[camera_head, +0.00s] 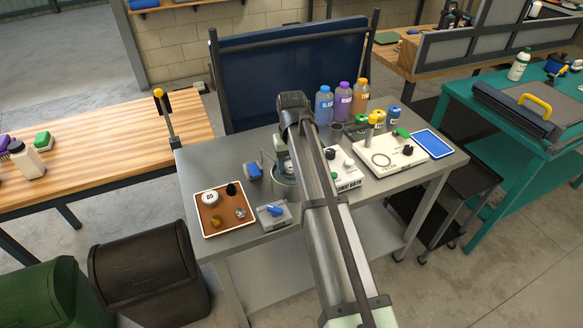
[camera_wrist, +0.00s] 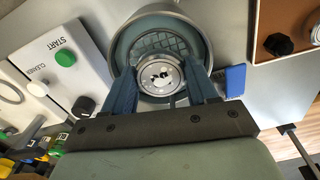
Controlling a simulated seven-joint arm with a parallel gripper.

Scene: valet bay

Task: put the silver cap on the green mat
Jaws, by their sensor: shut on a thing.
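My gripper (camera_wrist: 163,88) points down over a round grey basin (camera_wrist: 125,57) with a mesh bottom. Its two blue-grey fingers are shut on a round silver cap (camera_wrist: 158,74), which has dark marks on its top. The cap is inside the basin's outline; I cannot tell its exact height above the mesh. I cannot make out a green mat in either view.
A brown tray (camera_head: 212,226) with several small parts, one silvery, is at the left. A blue-handled block (camera_head: 272,214) and small blue thing (camera_head: 253,170) are near the basin. White panels (camera_head: 390,160), bottles (camera_head: 342,103) and a blue white-edged mat (camera_head: 433,143) are right.

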